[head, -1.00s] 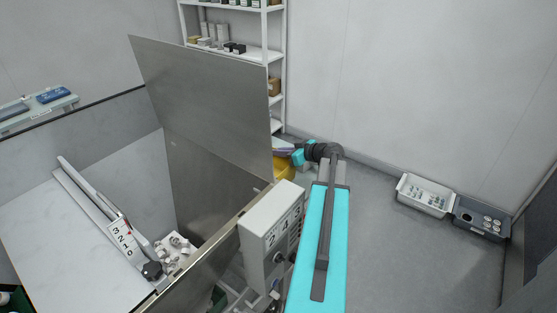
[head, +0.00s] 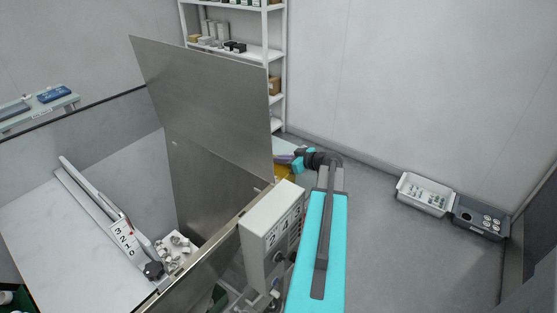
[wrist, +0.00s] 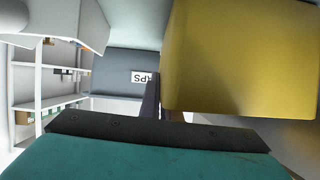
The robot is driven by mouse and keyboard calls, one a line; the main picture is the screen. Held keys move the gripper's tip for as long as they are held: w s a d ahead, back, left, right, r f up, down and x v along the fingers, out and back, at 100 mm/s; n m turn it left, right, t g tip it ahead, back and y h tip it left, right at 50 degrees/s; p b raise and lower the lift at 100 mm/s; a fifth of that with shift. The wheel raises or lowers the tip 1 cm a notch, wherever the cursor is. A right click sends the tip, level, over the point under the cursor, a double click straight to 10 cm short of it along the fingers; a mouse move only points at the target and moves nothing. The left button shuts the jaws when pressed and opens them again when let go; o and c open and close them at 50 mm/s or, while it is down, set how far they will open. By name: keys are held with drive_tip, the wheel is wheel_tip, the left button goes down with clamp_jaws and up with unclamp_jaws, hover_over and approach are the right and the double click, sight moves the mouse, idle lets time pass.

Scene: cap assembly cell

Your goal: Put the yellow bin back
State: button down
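The yellow bin (head: 284,173) shows only in part in the head view, low behind the steel panel's right edge and under my gripper. In the wrist view the yellow bin (wrist: 240,60) fills the upper right, very close to the camera. My gripper (head: 284,159) is at the bin's upper edge, its tip partly behind the panel. In the wrist view a dark finger (wrist: 150,98) lies along the bin's left edge, and the gripper appears shut on the bin's wall. The other finger is mostly hidden by the bin.
The steel panel (head: 205,95) and a grey control box (head: 270,233) stand close left of my arm. A white shelf rack (head: 277,55) stands at the back. A white tray (head: 424,196) and a dark tray (head: 482,218) are on the floor at right. Floor between is clear.

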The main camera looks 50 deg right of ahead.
drive_tip(key=shift+f, duration=0.15)
drive_tip(key=c, duration=2)
unclamp_jaws()
drive_tip(key=shift+r, duration=0.25)
drive_tip(key=shift+s, duration=0.3)
drive_tip(key=b+v, duration=0.2)
drive_tip(key=v, duration=0.9)
drive_tip(key=shift+s+r, duration=0.15)
drive_tip(key=shift+r, duration=0.1)
